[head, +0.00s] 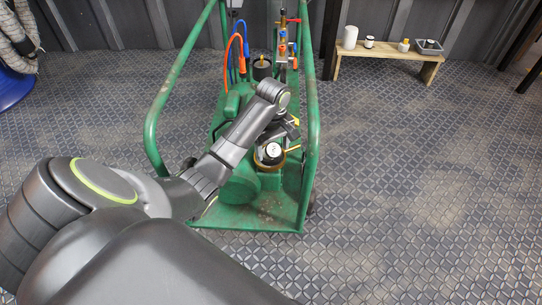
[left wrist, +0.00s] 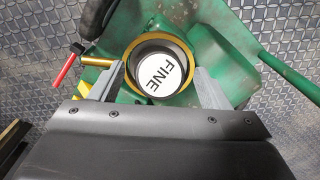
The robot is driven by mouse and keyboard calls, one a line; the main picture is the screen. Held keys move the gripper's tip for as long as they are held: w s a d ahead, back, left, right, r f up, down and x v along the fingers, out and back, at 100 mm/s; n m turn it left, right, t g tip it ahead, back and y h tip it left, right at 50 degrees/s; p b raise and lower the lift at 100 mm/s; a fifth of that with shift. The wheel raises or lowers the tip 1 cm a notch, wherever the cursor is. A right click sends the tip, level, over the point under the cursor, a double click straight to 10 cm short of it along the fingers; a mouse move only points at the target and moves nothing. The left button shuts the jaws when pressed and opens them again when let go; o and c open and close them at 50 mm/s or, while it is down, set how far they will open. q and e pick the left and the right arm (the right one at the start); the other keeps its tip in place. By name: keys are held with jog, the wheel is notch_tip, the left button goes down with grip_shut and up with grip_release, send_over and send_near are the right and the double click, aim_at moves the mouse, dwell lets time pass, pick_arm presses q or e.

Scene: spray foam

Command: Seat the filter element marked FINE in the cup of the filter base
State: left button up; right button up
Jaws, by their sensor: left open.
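The filter element marked FINE (left wrist: 158,73) has a white top and a dark body. In the left wrist view it sits within the brass-rimmed cup of the filter base (left wrist: 185,50), a little off-centre; how deep it sits is hard to tell. In the head view the element (head: 273,150) shows at the cup (head: 264,164) on the green cart. My left gripper (left wrist: 160,72) is open, with one finger on either side of the element and apart from it. In the head view this gripper (head: 274,142) is just above the cup. My right gripper is not in view.
The green cart frame (head: 313,120) has upright rails on both sides of the cup. A brass pipe (left wrist: 97,61) and a red handle (left wrist: 64,82) are beside the cup. A wooden bench (head: 385,57) with small containers stands at the back right. The floor at right is clear.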

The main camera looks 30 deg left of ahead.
pick_arm(q)
jog(key=shift+f, duration=0.7)
jog(key=shift+r, duration=0.1)
jog(key=c, duration=1.2)
